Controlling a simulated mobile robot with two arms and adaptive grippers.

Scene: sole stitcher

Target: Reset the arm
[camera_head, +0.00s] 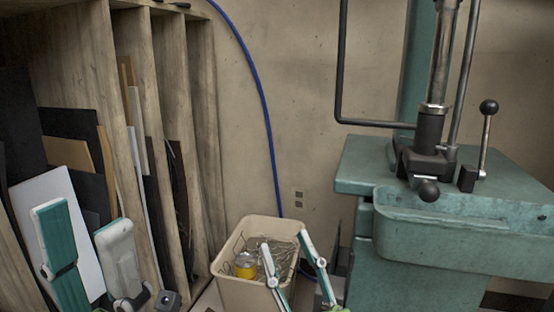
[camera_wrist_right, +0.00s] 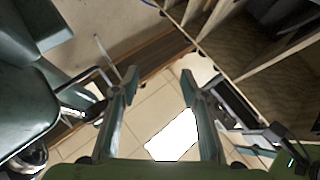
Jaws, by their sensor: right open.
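My left gripper (camera_head: 82,215) is at the lower left of the head view, in front of the wooden rack. Its two teal-and-white fingers stand apart with nothing visible between them. My right gripper (camera_head: 285,240) is at the lower middle, its fingers overlapping the beige bin in the picture. In the right wrist view its two fingers (camera_wrist_right: 158,74) are spread wide, with floor visible between them and nothing held. Most of both arms is out of the head view.
A wooden rack (camera_head: 203,130) with upright panels stands at the left. A beige bin (camera_head: 238,290) holds a yellow can (camera_head: 245,266) and wiry scraps. A green machine (camera_head: 400,280) with levers stands at the right. A blue cable (camera_head: 262,95) hangs on the wall.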

